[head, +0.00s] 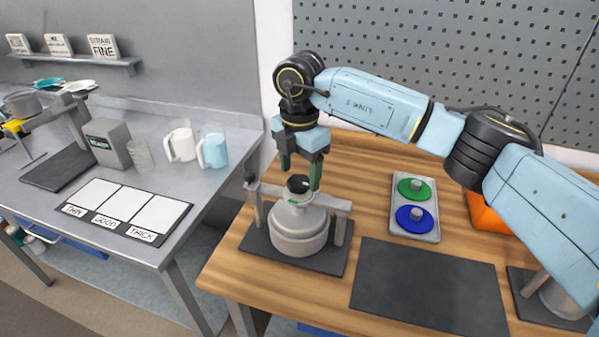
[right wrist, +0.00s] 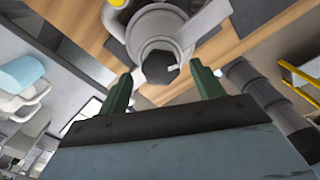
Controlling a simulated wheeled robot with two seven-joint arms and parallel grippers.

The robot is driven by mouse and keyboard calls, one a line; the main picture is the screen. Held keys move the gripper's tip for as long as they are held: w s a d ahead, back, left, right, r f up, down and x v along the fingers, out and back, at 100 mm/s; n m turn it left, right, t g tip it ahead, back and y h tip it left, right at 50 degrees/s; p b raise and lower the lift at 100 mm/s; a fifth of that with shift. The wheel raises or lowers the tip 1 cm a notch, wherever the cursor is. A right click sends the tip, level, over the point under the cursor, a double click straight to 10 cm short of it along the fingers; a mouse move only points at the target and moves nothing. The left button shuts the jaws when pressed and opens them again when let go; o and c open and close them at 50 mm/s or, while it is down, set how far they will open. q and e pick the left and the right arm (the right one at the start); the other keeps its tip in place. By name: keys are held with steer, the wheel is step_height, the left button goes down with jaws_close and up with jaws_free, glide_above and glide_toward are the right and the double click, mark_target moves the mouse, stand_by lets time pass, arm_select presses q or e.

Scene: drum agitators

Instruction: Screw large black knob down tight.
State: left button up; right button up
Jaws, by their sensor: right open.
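The large black knob (head: 298,184) sits on top of a light grey drum agitator (head: 299,232) on the wooden bench. My right gripper (head: 301,178) is over it, pointing down, with its two green fingers apart around the knob's height. In the right wrist view the knob (right wrist: 157,67) shows as a dark many-sided top, ahead of and between the open fingertips (right wrist: 163,83). I cannot tell whether a finger touches it. My left gripper is not in view.
A tray (head: 416,233) with a green disc (head: 414,188) and a blue disc (head: 415,219) lies right of the agitator. A dark mat (head: 428,287) lies in front. An orange object (head: 487,216) sits behind my right arm. Mugs (head: 212,150) stand on the left grey table.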

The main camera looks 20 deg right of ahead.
mark_target(299, 180)
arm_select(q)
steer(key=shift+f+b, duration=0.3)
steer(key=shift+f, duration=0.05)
arm_select(e)
step_height(299, 180, up, 12)
